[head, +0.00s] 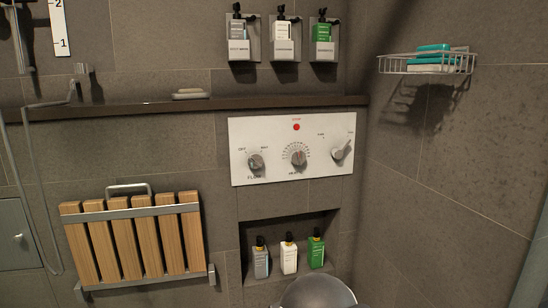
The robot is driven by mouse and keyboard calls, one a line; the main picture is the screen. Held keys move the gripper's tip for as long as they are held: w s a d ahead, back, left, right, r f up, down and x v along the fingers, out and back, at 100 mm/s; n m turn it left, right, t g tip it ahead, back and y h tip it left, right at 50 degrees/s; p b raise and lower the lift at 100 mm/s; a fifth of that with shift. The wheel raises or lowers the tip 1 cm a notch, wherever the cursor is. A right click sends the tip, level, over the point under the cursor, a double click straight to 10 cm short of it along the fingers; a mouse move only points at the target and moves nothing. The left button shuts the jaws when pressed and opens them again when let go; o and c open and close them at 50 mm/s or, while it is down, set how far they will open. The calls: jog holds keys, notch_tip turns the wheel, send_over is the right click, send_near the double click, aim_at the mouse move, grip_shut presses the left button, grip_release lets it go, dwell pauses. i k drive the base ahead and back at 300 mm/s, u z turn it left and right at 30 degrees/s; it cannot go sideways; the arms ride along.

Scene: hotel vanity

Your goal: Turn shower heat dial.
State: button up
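A white control panel (240,170) is fixed to the dark tiled wall, right of centre. It carries a left knob (256,162) with "FLOW" under it. A middle dial (298,157) has a ring of scale marks around it, and a small red spot (296,127) lies above it. A right knob (341,152) has a lever tilted up to the right. The lettering by the middle and right controls is too small to read surely. My gripper is not in view, and nothing touches the knobs.
A dark ledge (130,108) with a soap bar (190,93) runs above the panel. A niche (330,222) below holds three bottles (289,254). A folded wooden seat (125,240) is at left, a wire basket (400,66) at right. A grey dome (315,293) rises at the bottom edge.

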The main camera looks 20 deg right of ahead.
aim_at(297, 156)
jog(key=u, duration=0.85)
jog(key=i, duration=1.1)
jog(key=z, duration=0.4)
